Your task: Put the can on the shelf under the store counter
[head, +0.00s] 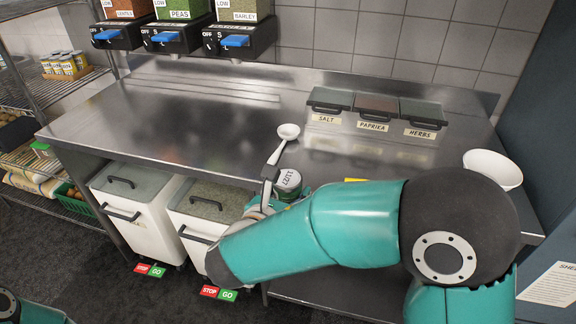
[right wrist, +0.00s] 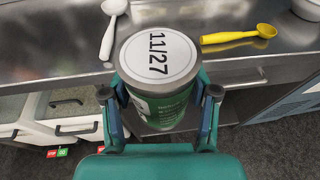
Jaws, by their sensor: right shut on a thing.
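The can (right wrist: 160,112) is green with a pale lid marked 11/27. My right gripper (right wrist: 160,95) is shut around its sides, one finger on each side. In the head view the can (head: 288,182) is held upright or nearly so at the counter's front edge, partly hidden by my right arm. The steel store counter (head: 210,115) spans the middle of the head view. The shelf under the counter (head: 335,294) shows at the lower right, partly covered by my arm. My left gripper is out of the picture; only a bit of my left arm shows at the lower left.
A white spoon (head: 284,140) lies on the counter near the can. A yellow spoon (right wrist: 238,36) and a white bowl (head: 492,168) are to the right. Salt, paprika and herbs boxes (head: 375,106) stand at the back. White wheeled bins (head: 132,205) stand under the counter's left part.

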